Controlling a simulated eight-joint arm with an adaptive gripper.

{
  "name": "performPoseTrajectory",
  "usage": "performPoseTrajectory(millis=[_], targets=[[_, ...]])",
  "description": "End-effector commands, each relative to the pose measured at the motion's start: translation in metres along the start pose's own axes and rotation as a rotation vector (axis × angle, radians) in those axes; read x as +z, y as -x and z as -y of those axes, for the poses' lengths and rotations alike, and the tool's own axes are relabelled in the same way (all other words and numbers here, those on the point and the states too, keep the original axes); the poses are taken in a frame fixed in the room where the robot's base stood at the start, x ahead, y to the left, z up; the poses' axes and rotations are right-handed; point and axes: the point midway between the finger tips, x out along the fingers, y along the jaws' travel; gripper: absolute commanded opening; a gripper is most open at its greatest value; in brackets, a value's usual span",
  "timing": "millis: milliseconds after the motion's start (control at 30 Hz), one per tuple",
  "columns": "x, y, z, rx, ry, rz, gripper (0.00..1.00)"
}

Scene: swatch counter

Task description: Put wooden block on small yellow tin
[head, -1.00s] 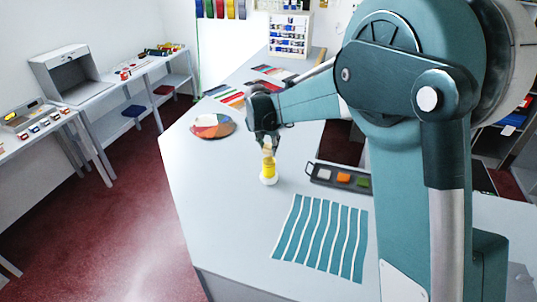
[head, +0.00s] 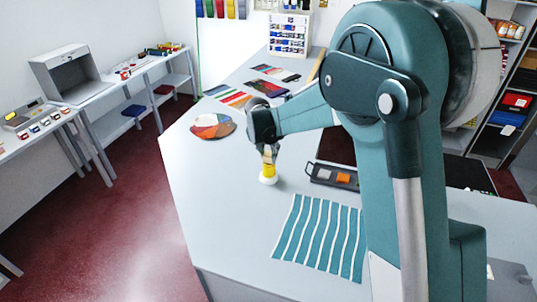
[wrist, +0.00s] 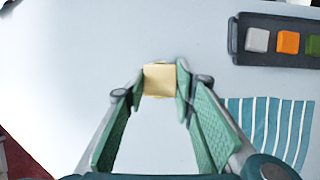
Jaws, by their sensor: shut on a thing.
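The wooden block (wrist: 159,80) is a pale tan square between my fingertips in the wrist view. My gripper (head: 269,156) is shut on it and points down. The small yellow tin (head: 269,171) stands upright on the grey counter directly below my fingertips in the head view, on a white round base (head: 268,181). The block is close above or on the tin's top; I cannot tell whether they touch. In the wrist view the block hides the tin.
A dark tray (head: 332,176) with coloured blocks lies right of the tin. A teal striped swatch sheet (head: 318,235) lies in front. A round colour wheel (head: 212,126) lies at the back left. The counter (head: 225,200) left of the tin is clear.

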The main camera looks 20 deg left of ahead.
Motion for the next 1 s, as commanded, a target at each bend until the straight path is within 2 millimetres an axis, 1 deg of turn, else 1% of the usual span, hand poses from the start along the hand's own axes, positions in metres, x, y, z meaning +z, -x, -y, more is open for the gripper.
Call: performPoseTrajectory(millis=[333,367,433,467,800,1000], targets=[[-0.0014,-0.0038,-0.0001,0.000,0.000,0.000,0.16],[-0.0011,-0.0030,-0.0001,0.000,0.000,0.000,0.31],[-0.0010,-0.0027,-0.0001,0.000,0.000,0.000,0.40],[-0.0010,-0.0026,-0.0001,0.000,0.000,0.000,0.42],[-0.0007,-0.0021,-0.0001,0.000,0.000,0.000,0.42],[0.0004,0.0030,-0.0001,0.000,0.000,0.000,0.42]])
